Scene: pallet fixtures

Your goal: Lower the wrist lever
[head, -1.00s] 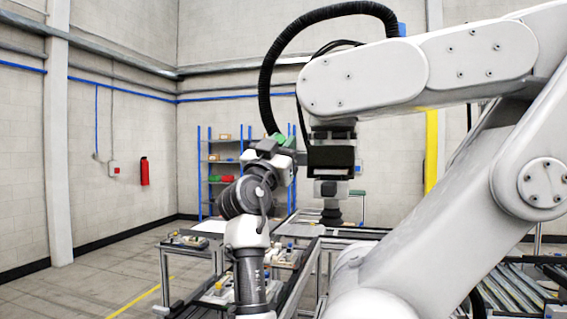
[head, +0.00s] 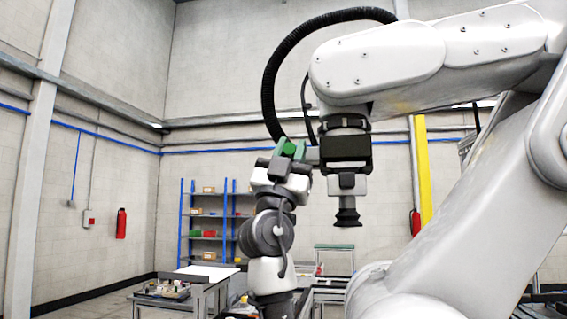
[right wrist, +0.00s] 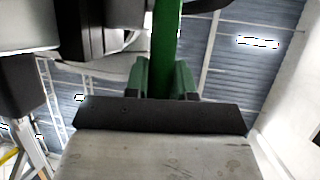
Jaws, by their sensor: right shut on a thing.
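A large white industrial arm (head: 375,65) fills the upper right of the head view, with a dark wrist block (head: 345,150) and a black suction cup (head: 348,216) hanging below. My right gripper (head: 289,149) is raised just left of that block. In the right wrist view its green jaws (right wrist: 171,82) are shut on a green bar, which looks like the wrist lever (right wrist: 166,35). The bar runs up out of the picture. In the head view only a little green shows there, and I cannot tell where the bar joins the arm. My left gripper is not in view.
A black hose (head: 272,80) loops just above my right gripper. Below are a bench with small parts (head: 165,290) and a white-topped table (head: 207,272). A blue-post shelf (head: 207,222) stands behind, with open floor to its left.

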